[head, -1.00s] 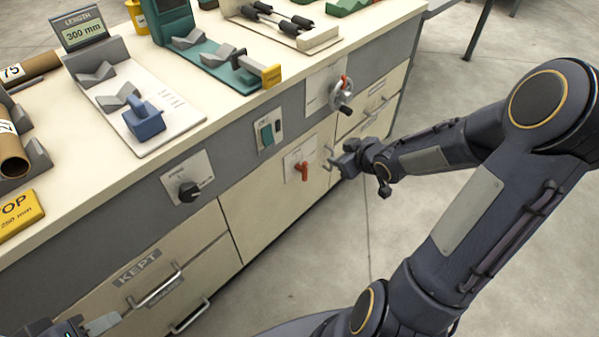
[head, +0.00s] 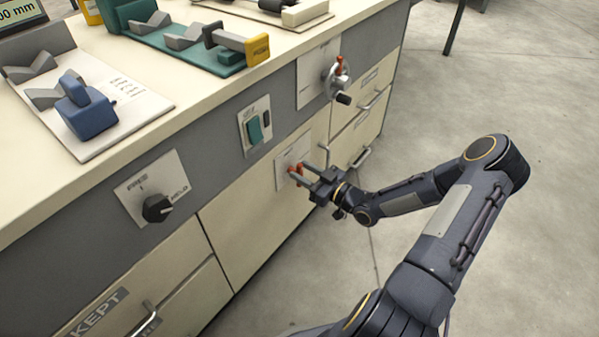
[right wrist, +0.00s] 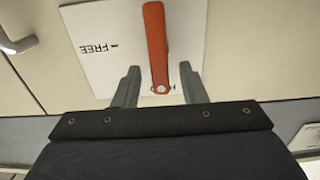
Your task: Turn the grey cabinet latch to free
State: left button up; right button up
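The cabinet latch is an orange-red lever (right wrist: 156,45) on a white plate (right wrist: 100,50), not grey; it also shows in the head view (head: 296,170). The right wrist view is upside down. There the lever runs up from its pivot, so it hangs down on the cabinet. The word FREE and a mark stand to its left in that view; lettering by the pivot is partly hidden. My right gripper (right wrist: 160,84) is open, one finger on each side of the lever, with visible gaps; it also shows in the head view (head: 303,174). My left gripper is out of view.
A black knob (head: 157,208) sits on another plate lettered FREE and HELD at left. A green switch (head: 254,130) and a crank wheel (head: 337,82) are nearby on the panel. Drawer handles (head: 361,157) stick out to the right. The floor beside the cabinet is clear.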

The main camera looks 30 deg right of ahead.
jog(key=shift+x, duration=0.85)
grip_shut()
